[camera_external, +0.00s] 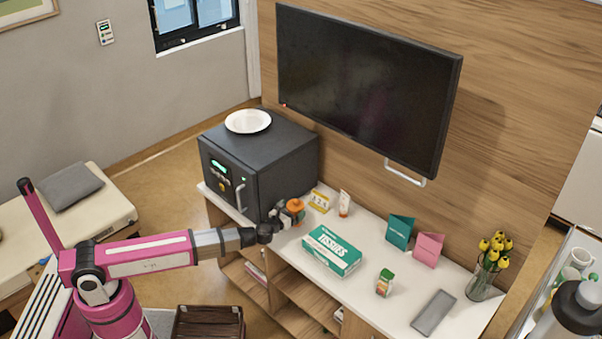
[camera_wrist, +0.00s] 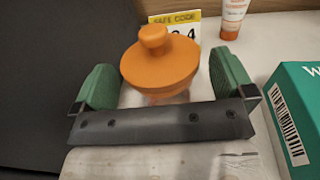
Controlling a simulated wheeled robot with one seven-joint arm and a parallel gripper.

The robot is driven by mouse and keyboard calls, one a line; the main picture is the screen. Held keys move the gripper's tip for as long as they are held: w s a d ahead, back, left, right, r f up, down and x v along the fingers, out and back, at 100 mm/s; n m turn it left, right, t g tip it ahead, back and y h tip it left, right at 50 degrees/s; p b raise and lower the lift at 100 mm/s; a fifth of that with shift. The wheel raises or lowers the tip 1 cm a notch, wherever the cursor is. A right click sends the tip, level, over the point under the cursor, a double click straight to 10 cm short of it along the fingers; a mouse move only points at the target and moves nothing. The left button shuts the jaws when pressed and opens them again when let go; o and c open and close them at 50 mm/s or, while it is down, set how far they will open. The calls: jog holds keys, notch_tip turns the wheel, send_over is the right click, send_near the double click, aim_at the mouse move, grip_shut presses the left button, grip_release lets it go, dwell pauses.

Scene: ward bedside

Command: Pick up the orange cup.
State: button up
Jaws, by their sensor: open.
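The orange cup (camera_wrist: 160,66) has a round lid-like top with a knob and stands on the white counter, close to the black safe. In the external view the orange cup (camera_external: 295,205) is at the end of my arm. My gripper (camera_wrist: 164,84) is open, with one green-padded finger on each side of the cup. In the external view my gripper (camera_external: 287,214) is low over the counter. I cannot tell whether either finger touches the cup. The cup's lower part is mostly hidden by its top and the gripper's dark bar.
The black safe (camera_external: 264,160) with a white plate (camera_external: 248,121) on top stands at the left. A yellow code card (camera_wrist: 183,27) and a tube (camera_wrist: 234,18) are behind the cup. A green tissue box (camera_external: 331,251) is to the right. The counter (camera_external: 375,270) has bare patches beyond it.

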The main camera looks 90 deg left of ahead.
jog(key=shift+x, duration=1.2)
jog(key=c, duration=1)
jog(key=shift+r, duration=0.1)
